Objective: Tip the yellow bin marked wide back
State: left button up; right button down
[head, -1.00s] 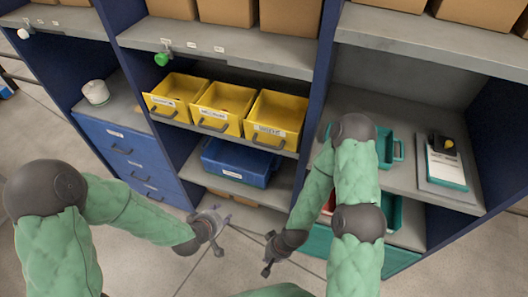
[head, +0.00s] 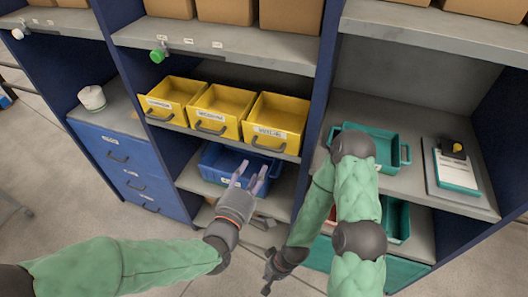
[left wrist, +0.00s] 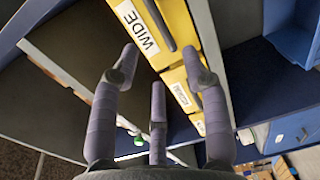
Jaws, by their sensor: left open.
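Three yellow bins stand side by side on the middle shelf, with dark handles and white labels at the front. The right-hand one is the wide bin (head: 275,122); its label reads WIDE in the left wrist view (left wrist: 178,38). My left gripper (head: 251,176) is open and empty, pointing up in front of the shelf below the wide bin. In the left wrist view its fingers (left wrist: 160,62) are spread, and the wide bin's front and handle lie beyond them, apart from the fingers. My right gripper (head: 268,277) hangs low at bottom centre; its jaws are too small to read.
A blue bin (head: 215,162) sits on the shelf below, partly behind my left gripper. The other yellow bins (head: 217,108) stand close on the left. A dark blue upright (head: 318,100) stands right of the wide bin. A teal tray (head: 385,146) is beyond it.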

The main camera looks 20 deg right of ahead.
aim_at(265, 149)
pick_arm(q)
jog(key=b+x, duration=0.1)
jog(key=x, duration=0.8)
jog(key=shift+w+d+b, duration=0.1)
jog(key=shift+w+b, duration=0.15)
jog(key=shift+b, duration=0.15)
jog(key=shift+f, duration=0.1)
grip_shut()
